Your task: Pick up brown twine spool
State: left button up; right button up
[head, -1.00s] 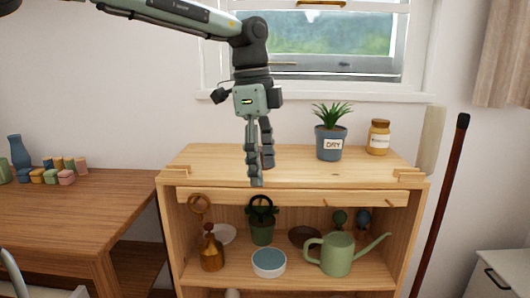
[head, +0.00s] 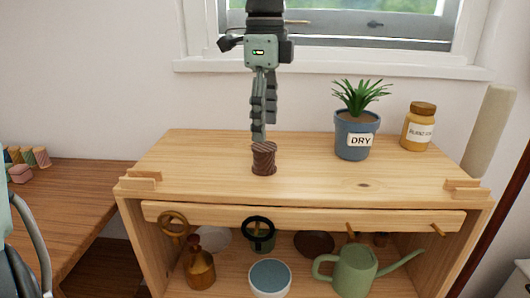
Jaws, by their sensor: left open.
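The brown twine spool (head: 264,159) stands upright on the wooden top of the shelf unit (head: 210,178), left of the potted plant. My left gripper (head: 260,138) points down directly above and slightly behind the spool in the head view, with its fingers apart. Its fingertips end near the spool's upper rim; I cannot tell whether they touch it. The spool is not gripped. My right gripper is not in view.
A blue pot marked DRY (head: 355,135) with a spiky plant and an amber jar (head: 419,126) stand to the right on the same top. Low wooden stops (head: 140,184) sit at the corners. The shelf below holds a green watering can (head: 352,270) and a bowl (head: 270,277).

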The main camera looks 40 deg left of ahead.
aim_at(264, 146)
pick_arm(q)
notch_tip(264, 146, down, 7)
jog(key=shift+s+r+p, duration=0.1)
jog(key=shift+s+p, duration=0.05)
jog(key=shift+p, duration=0.25)
jog(key=c, duration=1.3)
jog(key=shift+o, duration=0.2)
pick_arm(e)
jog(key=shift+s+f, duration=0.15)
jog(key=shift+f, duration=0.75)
pick_arm(q)
jog(key=shift+r, duration=0.1)
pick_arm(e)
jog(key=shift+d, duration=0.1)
